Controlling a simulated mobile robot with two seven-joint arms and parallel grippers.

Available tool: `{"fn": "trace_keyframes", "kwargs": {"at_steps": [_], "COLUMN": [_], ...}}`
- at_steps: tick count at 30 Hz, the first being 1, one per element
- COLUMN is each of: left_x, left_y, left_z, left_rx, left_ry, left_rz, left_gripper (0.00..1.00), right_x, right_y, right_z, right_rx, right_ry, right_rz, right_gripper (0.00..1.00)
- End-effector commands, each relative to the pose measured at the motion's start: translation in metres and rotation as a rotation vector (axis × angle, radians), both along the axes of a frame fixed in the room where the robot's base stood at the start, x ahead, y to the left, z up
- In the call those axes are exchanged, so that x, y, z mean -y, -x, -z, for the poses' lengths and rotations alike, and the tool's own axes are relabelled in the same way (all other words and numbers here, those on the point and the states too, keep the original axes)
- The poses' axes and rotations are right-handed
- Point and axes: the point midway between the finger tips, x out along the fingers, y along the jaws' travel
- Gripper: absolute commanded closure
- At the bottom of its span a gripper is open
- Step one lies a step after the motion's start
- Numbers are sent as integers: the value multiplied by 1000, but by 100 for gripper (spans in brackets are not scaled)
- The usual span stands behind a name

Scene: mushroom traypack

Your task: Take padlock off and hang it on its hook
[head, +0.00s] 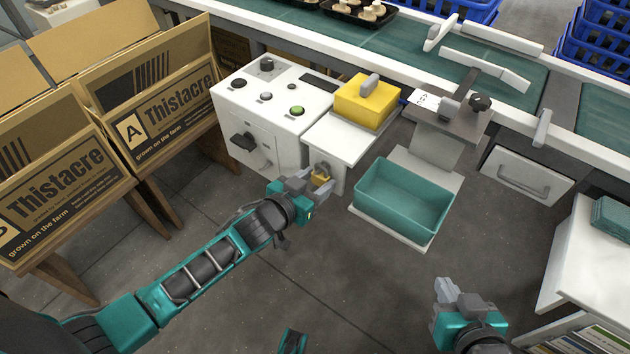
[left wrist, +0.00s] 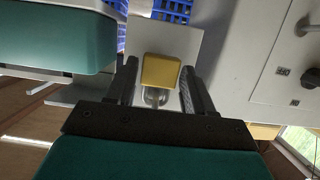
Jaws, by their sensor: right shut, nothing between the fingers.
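The padlock (head: 320,176) is a small yellow body with a grey shackle, hanging at the front of the white cabinet under the shelf. In the left wrist view the padlock (left wrist: 161,72) sits between the two dark fingers of my left gripper (left wrist: 160,85), with its shackle below the body in that picture. The fingers stand apart, one on each side, with a narrow gap at the left. In the head view my left gripper (head: 312,185) is at the padlock. My right gripper (head: 447,290) is shut and empty, low at the right. I cannot make out the hook.
The white control box (head: 285,130) has a black switch (head: 243,141) on its front. A yellow block (head: 367,100) rests on the shelf beside it. A teal bin (head: 403,198) is to the right of my left gripper. Cardboard boxes (head: 160,100) stand at the left.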

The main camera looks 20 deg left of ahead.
Motion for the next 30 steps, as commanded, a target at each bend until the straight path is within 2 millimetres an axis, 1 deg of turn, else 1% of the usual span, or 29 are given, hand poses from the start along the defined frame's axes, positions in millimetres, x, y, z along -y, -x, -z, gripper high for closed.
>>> {"fn": "trace_keyframes", "kwargs": {"at_steps": [1, 6, 13, 17, 20, 30], "left_x": [0, 0, 0, -3, -7, -30], "left_y": [0, 0, 1, 8, 22, 85], "left_z": [0, 0, 0, -3, -8, -28], "left_rx": [0, 0, -2, -2, -4, -4], "left_ry": [0, 0, -1, 0, 1, 0], "left_rz": [0, 0, 0, 0, 0, 0], "left_gripper": [43, 28, 28, 28, 28, 28], "right_x": [0, 0, 0, 0, 0, 0], "right_y": [0, 0, 0, 0, 0, 0], "right_z": [0, 0, 0, -4, -9, -27], "right_rx": [0, 0, 0, -1, -1, -1], "right_ry": [0, 0, 0, 0, 0, 0], "right_rz": [0, 0, 0, 0, 0, 0], "right_gripper": [100, 100, 100, 100, 100, 100]}}
